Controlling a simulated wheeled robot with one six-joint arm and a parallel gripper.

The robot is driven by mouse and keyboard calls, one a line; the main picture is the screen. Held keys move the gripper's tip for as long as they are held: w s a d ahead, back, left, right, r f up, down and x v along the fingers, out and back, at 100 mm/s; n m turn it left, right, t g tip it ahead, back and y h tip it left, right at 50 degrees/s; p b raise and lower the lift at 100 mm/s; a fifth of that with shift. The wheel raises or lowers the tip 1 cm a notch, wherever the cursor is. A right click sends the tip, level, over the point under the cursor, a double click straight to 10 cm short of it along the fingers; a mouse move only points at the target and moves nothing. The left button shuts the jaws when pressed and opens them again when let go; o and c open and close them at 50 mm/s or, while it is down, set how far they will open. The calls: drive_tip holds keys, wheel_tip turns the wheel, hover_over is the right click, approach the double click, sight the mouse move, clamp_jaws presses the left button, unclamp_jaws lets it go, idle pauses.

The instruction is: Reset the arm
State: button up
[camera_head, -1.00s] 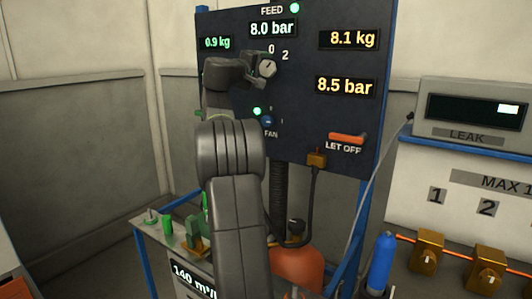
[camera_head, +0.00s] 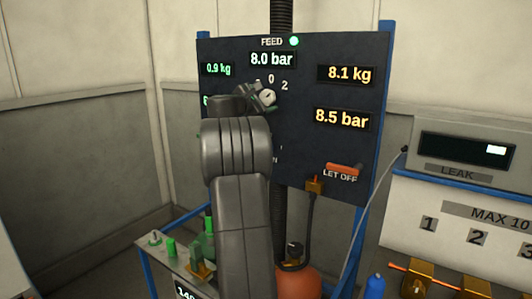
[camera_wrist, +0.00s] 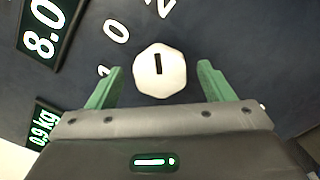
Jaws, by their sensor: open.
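My gripper (camera_wrist: 161,68) is open, with its two green fingers on either side of a pale faceted feed knob (camera_wrist: 160,74) bearing a dark pointer line. A gap shows between each finger and the knob in the wrist view; I cannot tell how deep the fingers reach. In the head view the knob (camera_head: 268,97) is on the dark panel (camera_head: 300,140), just right of my gripper's wrist, under the marks 0 and 2. My arm reaches up to it and hides part of the panel, including most of the FAN dial area.
Panel displays read 8.0 bar (camera_head: 272,59), 8.1 kg (camera_head: 347,74) and 8.5 bar (camera_head: 341,118). An orange LET OFF lever (camera_head: 343,169) is at lower right. The LEAK unit (camera_head: 470,150) stands at right. An orange cylinder (camera_head: 298,282) is below.

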drive_tip(key=n+p, duration=0.4)
drive_tip(key=p, duration=0.1)
drive_tip(key=shift+r, duration=0.25)
drive_tip(key=shift+f+n+p, duration=0.2)
drive_tip(key=shift+n+p, duration=0.8)
drive_tip(key=shift+n, duration=0.1)
drive_tip(key=shift+s, duration=0.1)
